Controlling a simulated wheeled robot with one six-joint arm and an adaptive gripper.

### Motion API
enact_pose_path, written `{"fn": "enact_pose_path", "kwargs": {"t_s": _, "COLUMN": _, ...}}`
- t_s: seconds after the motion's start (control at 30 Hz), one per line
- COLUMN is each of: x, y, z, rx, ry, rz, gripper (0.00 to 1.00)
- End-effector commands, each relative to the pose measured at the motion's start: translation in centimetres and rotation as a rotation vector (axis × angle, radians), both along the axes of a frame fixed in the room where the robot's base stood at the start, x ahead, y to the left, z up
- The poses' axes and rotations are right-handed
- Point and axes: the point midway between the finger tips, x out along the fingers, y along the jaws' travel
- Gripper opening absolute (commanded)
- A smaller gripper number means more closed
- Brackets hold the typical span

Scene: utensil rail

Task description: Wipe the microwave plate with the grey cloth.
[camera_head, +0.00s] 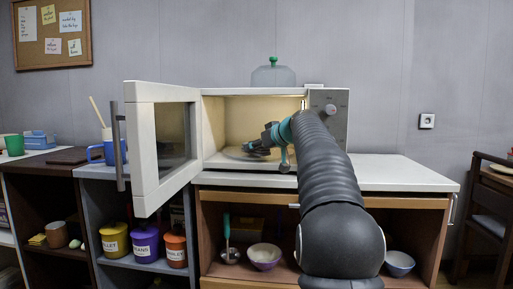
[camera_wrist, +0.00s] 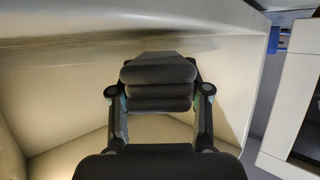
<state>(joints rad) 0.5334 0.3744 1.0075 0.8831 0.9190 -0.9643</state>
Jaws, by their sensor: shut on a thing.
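The microwave (camera_head: 330,125) stands open on the counter, its white door (camera_head: 155,140) swung out to the left. My arm reaches into its lit inside. The microwave plate (camera_head: 234,154) lies on the floor of the inside, partly hidden by my gripper (camera_head: 256,147). My gripper is low over the plate; I cannot tell whether what it holds touches it. In the wrist view a dark grey, layered bundle, seemingly the grey cloth (camera_wrist: 158,88), sits between the two fingers, and my gripper (camera_wrist: 159,95) is shut on it. The plate is not clear in the wrist view.
A glass dome with a green knob (camera_head: 272,75) stands on top of the microwave. The counter right of the microwave (camera_head: 395,170) is clear. Bowls and labelled jars sit on shelves below.

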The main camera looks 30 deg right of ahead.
Motion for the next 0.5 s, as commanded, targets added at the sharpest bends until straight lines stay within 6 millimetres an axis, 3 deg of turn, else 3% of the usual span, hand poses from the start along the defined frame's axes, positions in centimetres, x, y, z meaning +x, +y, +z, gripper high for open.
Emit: {"fn": "enact_pose_path", "kwargs": {"t_s": 0.5, "x": 0.0, "y": 0.0, "z": -0.76, "rx": 0.0, "ry": 0.0, "rz": 0.0, "gripper": 0.19}}
